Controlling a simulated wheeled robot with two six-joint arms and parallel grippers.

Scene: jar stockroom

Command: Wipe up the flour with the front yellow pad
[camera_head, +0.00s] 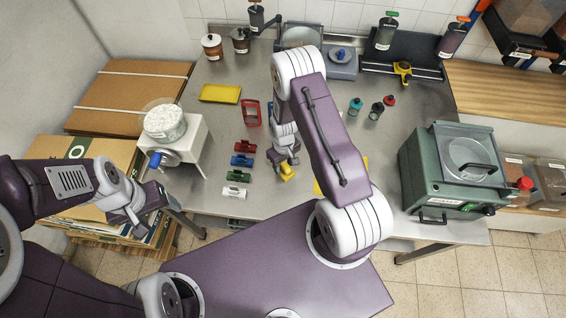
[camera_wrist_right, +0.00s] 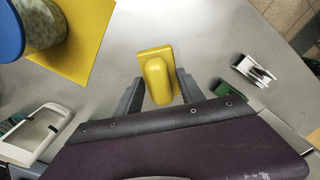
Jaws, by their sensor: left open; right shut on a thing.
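The yellow pad (camera_wrist_right: 158,82) has a rounded grip on top and sits between the fingers of my right gripper (camera_wrist_right: 158,92). The fingers are shut on it. In the head view the pad (camera_head: 287,176) is low over or on the steel table, left of my right forearm; contact with the table is unclear. My left gripper (camera_head: 136,217) is open and empty, off the table's left front edge. I cannot make out the flour in either view; my right arm hides part of the table.
Red (camera_head: 246,147), blue (camera_head: 242,160), green (camera_head: 238,176) and white (camera_head: 234,194) clips lie left of the pad. A yellow mat (camera_wrist_right: 90,55) bears a blue-lidded jar (camera_wrist_right: 45,22). A green machine (camera_head: 420,170) stands right. A white grinder (camera_head: 185,145) stands left.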

